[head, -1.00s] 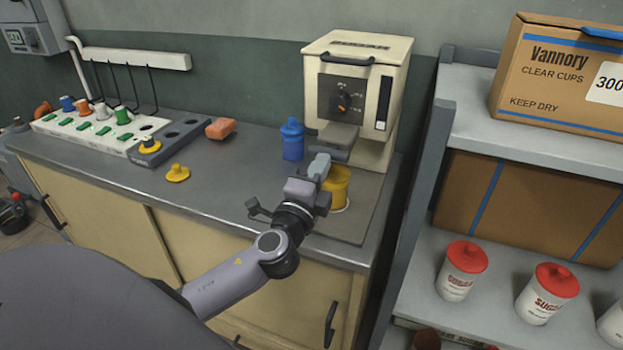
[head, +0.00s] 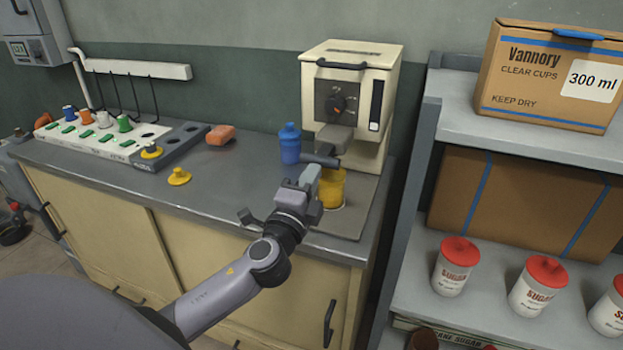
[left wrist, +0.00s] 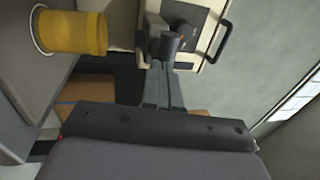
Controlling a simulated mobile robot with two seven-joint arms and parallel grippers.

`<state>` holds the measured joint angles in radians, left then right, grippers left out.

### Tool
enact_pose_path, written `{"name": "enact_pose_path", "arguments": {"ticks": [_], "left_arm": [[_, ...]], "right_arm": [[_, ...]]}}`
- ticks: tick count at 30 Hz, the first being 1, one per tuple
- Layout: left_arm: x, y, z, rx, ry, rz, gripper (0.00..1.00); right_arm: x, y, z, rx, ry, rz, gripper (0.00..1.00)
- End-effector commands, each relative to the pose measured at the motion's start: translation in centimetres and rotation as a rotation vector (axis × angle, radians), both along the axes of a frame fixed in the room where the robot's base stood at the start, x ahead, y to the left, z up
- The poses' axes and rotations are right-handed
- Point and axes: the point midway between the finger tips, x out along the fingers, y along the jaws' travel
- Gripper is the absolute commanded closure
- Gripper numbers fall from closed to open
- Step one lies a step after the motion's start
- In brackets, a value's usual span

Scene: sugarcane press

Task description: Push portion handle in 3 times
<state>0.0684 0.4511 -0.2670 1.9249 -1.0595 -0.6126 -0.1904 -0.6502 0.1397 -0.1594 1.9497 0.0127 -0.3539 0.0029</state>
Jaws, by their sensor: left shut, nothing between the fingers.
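The cream sugar dispenser (head: 350,75) stands at the back right of the counter, with a dial on its front. Its dark grey portion handle (head: 322,161) sticks out below the dial, above a yellow cup (head: 331,190). My left gripper (head: 311,176) is shut and empty, just in front of the handle and beside the cup. In the left wrist view the shut fingers (left wrist: 161,88) point at the round end of the handle (left wrist: 169,44); whether they touch it I cannot tell. The yellow cup (left wrist: 75,32) is at upper left there. My right gripper is not in view.
A blue bottle (head: 289,144) stands left of the handle. An orange block (head: 220,135), a yellow knob (head: 179,176) and a tray of colored pieces (head: 100,140) lie farther left. A shelf (head: 470,120) with boxes and sugar jars stands at right.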

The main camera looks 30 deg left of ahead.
Motion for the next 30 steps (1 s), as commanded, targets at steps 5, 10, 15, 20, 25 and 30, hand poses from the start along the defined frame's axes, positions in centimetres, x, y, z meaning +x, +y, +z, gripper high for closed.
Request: {"name": "enact_pose_path", "arguments": {"ticks": [5,10,15,20,25,30], "left_arm": [[-2.4,-0.5,-0.9,-0.002,0.003,-0.001,1.0],[-5.3,-1.2,-1.5,-0.003,0.003,-0.001,1.0],[-7.6,-1.7,-1.9,-0.001,0.003,-0.001,1.0],[-9.0,-2.1,-2.1,-0.001,0.002,-0.001,1.0],[-9.5,-2.2,-2.1,-0.001,0.001,0.0,1.0],[-9.5,-2.2,-2.0,-0.001,0.001,0.0,1.0]], "right_arm": [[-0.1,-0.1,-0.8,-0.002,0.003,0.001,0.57],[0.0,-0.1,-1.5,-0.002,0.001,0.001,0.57],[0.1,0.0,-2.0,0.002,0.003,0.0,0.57],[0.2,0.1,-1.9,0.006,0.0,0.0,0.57],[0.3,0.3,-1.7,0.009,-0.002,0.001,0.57],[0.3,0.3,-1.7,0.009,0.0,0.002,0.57]]}}
